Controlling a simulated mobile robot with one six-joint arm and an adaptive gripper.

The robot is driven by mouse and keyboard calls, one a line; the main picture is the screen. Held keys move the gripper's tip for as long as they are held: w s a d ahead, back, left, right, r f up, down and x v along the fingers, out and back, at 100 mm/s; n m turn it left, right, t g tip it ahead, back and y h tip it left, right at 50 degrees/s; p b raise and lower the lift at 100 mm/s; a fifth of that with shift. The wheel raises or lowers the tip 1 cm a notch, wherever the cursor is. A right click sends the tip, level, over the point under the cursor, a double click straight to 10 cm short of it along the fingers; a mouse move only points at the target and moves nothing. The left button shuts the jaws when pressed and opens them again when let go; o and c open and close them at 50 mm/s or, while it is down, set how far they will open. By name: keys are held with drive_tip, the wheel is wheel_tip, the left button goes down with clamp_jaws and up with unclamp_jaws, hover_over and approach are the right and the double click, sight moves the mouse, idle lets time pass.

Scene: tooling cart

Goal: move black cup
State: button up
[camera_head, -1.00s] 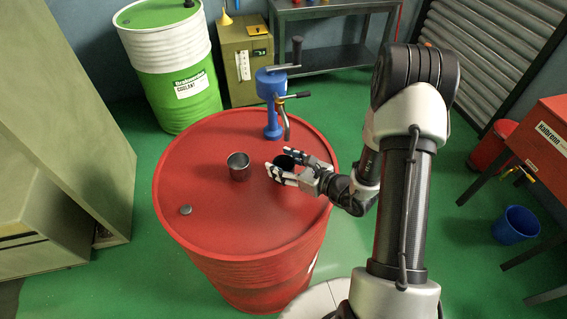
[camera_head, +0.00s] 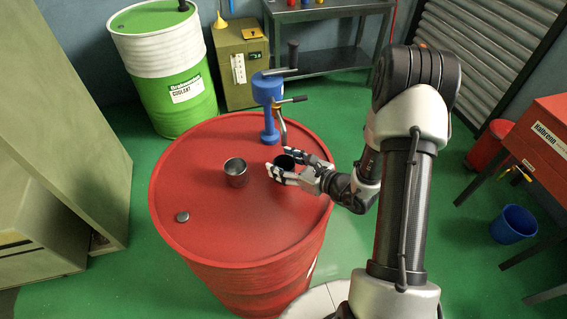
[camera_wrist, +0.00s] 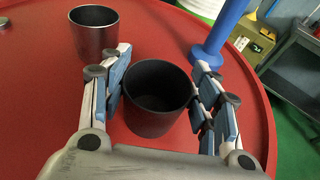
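The black cup (camera_wrist: 155,100) stands upright with its open mouth up, between the two fingers of my gripper (camera_wrist: 160,95). In the wrist view the finger pads lie close along both sides of the cup. I cannot tell whether both press on it. In the head view the black cup (camera_head: 286,163) is partly hidden by the fingers of my gripper (camera_head: 283,164), low over the red drum's top (camera_head: 225,215). Whether the cup's base touches the drum is hidden.
A grey metal cup (camera_head: 236,172) stands on the drum left of my gripper; it also shows in the wrist view (camera_wrist: 93,32). A blue hand pump (camera_head: 268,105) rises behind. A small round cap (camera_head: 182,217) sits at front left. The drum's front top is clear.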

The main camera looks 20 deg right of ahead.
drive_tip(key=o, duration=0.4)
drive_tip(key=v, duration=1.2)
idle(0.3)
